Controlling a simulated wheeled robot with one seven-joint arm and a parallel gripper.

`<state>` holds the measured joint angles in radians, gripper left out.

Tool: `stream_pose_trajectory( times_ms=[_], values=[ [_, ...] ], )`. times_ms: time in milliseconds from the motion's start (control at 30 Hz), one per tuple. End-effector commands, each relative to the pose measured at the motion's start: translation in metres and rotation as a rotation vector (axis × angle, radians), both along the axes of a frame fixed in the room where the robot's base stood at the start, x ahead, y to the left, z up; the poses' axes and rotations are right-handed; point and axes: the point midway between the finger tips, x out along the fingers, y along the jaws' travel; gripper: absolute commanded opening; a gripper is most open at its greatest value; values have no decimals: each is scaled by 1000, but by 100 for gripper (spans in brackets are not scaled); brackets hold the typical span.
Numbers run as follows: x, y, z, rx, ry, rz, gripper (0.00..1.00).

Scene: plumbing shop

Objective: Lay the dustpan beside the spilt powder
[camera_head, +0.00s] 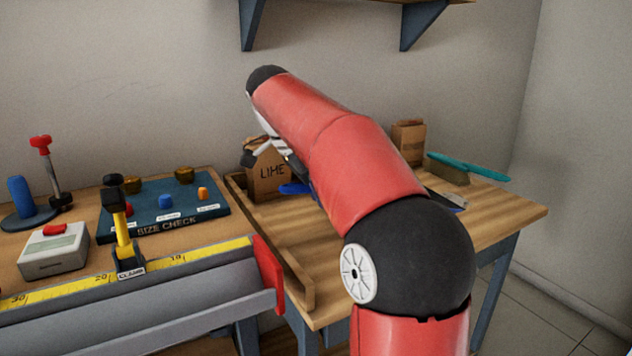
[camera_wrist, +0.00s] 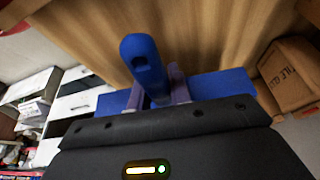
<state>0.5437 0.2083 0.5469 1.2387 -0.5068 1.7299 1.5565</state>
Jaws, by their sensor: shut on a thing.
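The blue dustpan shows in the wrist view, with its handle (camera_wrist: 140,62) between my gripper's two fingers (camera_wrist: 157,90) and its wide pan (camera_wrist: 218,86) behind them. My gripper is shut on the handle. In the head view only a small blue part of the dustpan (camera_head: 296,188) shows beside the lime bag, over the wooden bench (camera_head: 335,268). My red arm hides the rest of it and most of the gripper. I cannot make out the spilt powder in either view; my arm covers much of the bench top.
Behind my arm are another brown bag (camera_head: 408,138) and a teal-topped brown thing (camera_head: 448,172). A wooden edge strip (camera_head: 268,245) runs along the bench's left side.

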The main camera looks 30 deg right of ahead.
Motion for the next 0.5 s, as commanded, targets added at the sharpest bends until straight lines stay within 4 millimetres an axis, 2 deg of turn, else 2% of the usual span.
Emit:
stream_pose_trajectory(
  times_ms=[500],
  values=[
    [0, 0, -39, 0, -1, 0, 0]
  ],
)
